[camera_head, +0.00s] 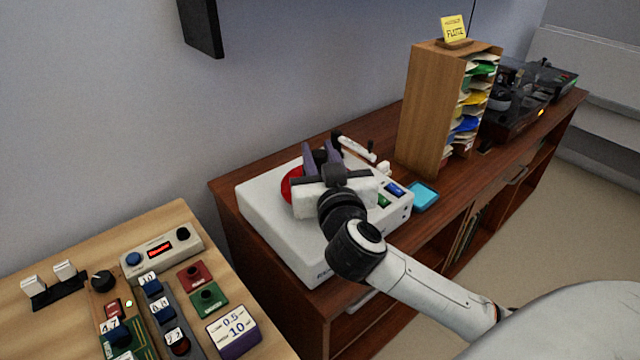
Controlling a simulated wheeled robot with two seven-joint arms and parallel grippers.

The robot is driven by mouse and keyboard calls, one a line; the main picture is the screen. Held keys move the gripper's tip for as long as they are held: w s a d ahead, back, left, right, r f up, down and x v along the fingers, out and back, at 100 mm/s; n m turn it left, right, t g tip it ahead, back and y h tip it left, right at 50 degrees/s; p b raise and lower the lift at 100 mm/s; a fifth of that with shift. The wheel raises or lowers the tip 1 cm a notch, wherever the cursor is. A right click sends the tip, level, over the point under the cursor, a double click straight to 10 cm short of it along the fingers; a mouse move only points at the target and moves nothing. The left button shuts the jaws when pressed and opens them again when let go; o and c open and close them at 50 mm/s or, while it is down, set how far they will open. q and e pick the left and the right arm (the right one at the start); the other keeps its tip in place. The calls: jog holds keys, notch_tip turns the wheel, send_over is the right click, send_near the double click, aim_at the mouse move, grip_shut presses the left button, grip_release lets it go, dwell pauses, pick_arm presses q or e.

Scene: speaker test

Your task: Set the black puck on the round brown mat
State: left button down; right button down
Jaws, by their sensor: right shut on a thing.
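My right gripper (320,150) has its purple-grey fingers over the white record player on the dark wooden cabinet. It is shut on a small black thing (320,158), seen between the fingers, which appears to be the black puck. My wrist and the fingers hide part of it. I cannot tell whether it touches the player. A round red disc (290,186) shows on the player, left of the gripper and partly covered by it. I cannot make out a round brown mat. My left gripper is not in view.
The white record player (262,211) has a tonearm (357,148) just right of the gripper. A wooden letter rack (429,110) stands behind, near a cyan square (424,197). Dark audio equipment (515,105) is farther right. A light wooden table (60,245) with several switches is at left.

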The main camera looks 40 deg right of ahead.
jog(key=shift+m+g+h, duration=0.3)
jog(key=shift+m+h, duration=0.2)
jog(key=shift+h, duration=0.2)
jog(key=w+d+r, duration=0.1)
jog(key=r, duration=0.1)
jog(key=w+d+r, duration=0.1)
jog(key=w+d, duration=0.1)
jog(key=shift+w+r, duration=0.3)
jog(key=shift+r, duration=0.1)
jog(key=shift+f, duration=4.8)
jog(key=shift+f, duration=0.2)
jog(key=c, duration=1.5)
grip_release()
jog(key=shift+o, duration=0.2)
